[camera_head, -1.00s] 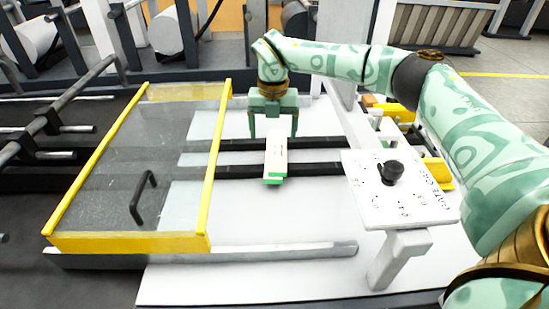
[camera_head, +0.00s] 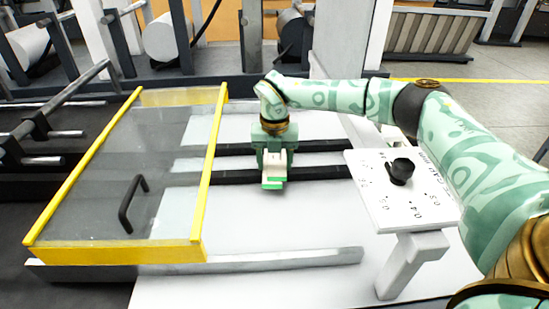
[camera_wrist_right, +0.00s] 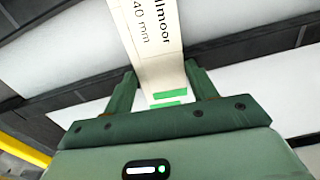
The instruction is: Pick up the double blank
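The double blank (camera_head: 273,172) is a narrow cream strip with two stepped green ends, over the white bed between the yellow-framed cover and the dial panel. In the right wrist view the blank (camera_wrist_right: 150,42) shows black print, partly cut off, reading "llmoor" and "40 mm". My right gripper (camera_head: 274,166) is down at the blank. In the wrist view its fingers (camera_wrist_right: 161,78) are drawn in along both long sides of the blank, appearing to touch them. I cannot tell whether the blank is clear of the bed. My left gripper is not in view.
A clear cover with yellow rails (camera_head: 211,150) and a black handle (camera_head: 130,203) stands left of the gripper. A white panel with a black knob (camera_head: 401,170) stands to the right on a post. Dark belts (camera_head: 325,173) cross the bed. A metal bar (camera_head: 290,259) lies in front.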

